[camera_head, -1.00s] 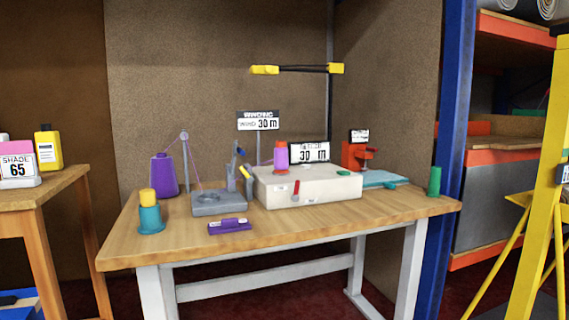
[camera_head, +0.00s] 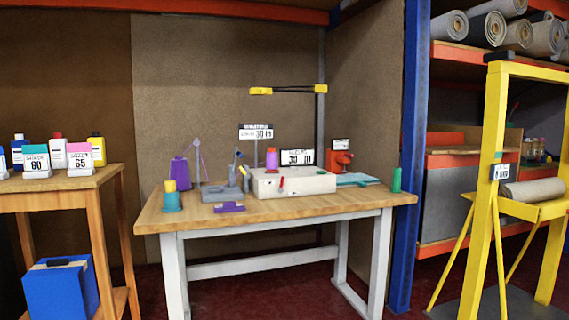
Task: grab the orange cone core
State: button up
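I cannot pick out an orange cone core for certain. Several small coloured spools or cones stand on the wooden worktable (camera_head: 270,207): a large purple cone (camera_head: 179,171), a teal one with a yellow top (camera_head: 171,196), a pink one (camera_head: 271,158) at the white box machine, and a green one (camera_head: 397,180) at the right end. An orange-red device (camera_head: 341,160) stands at the back right of the table; its exact shape is too small to tell. My gripper is not in view.
A side table (camera_head: 70,182) with bottles and shade cards stands at left, a blue box (camera_head: 60,288) below. A yellow frame (camera_head: 491,200) and an orange-edged rack (camera_head: 440,160) with rolls and small reddish items (camera_head: 534,151) stand at right. Dark red floor shows in front.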

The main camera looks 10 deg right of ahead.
aim_at(271, 155)
jog(key=z, duration=0.8)
jog(key=i, duration=1.4)
jog(key=u, duration=0.15)
